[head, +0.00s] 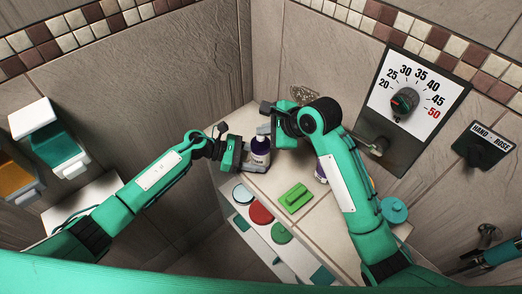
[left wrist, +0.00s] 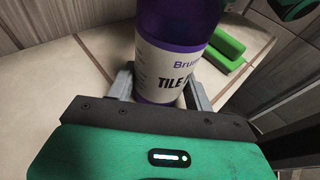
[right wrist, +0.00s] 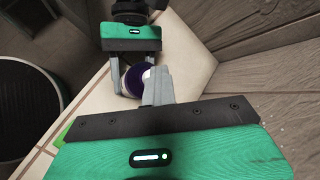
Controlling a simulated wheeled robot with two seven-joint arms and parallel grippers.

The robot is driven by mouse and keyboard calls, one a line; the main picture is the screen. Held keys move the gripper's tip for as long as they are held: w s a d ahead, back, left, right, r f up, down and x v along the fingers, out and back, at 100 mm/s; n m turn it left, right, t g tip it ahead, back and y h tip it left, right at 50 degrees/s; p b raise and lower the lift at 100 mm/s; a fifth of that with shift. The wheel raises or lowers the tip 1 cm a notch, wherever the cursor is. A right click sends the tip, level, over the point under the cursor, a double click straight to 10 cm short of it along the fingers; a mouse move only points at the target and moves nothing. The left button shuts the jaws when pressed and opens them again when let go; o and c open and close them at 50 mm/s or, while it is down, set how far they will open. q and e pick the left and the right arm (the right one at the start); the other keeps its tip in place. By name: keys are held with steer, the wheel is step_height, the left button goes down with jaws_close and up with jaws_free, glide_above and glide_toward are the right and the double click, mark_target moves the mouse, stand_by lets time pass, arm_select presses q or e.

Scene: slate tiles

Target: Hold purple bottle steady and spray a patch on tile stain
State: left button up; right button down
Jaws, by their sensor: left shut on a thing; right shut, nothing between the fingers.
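The purple bottle (head: 261,153), with a white label, stands upright on the corner of the tiled ledge. My left gripper (head: 248,166) is shut on its lower body; the left wrist view shows the fingers on either side of the label reading "TILE" (left wrist: 172,72). My right gripper (head: 264,129) is shut and empty at the bottle's top. In the right wrist view its closed fingers (right wrist: 158,86) partly cover the bottle's top (right wrist: 136,80); I cannot tell whether they touch it. A brownish patch (head: 303,94) on the wall tile behind looks like the stain.
A green scrubber (head: 295,197) lies on the ledge. Another purple bottle (head: 321,172) is partly hidden by my right arm. A teal round lid (head: 394,210) sits at the right. Coloured round items (head: 261,213) are below the ledge's front edge. A dial panel (head: 412,105) is on the right wall.

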mark_target(264, 140)
steer(key=shift+f, duration=0.1)
steer(key=shift+r, duration=0.35)
step_height(264, 140, up, 6)
stand_by(0.7)
steer(key=shift+r, duration=0.1)
stand_by(2.2)
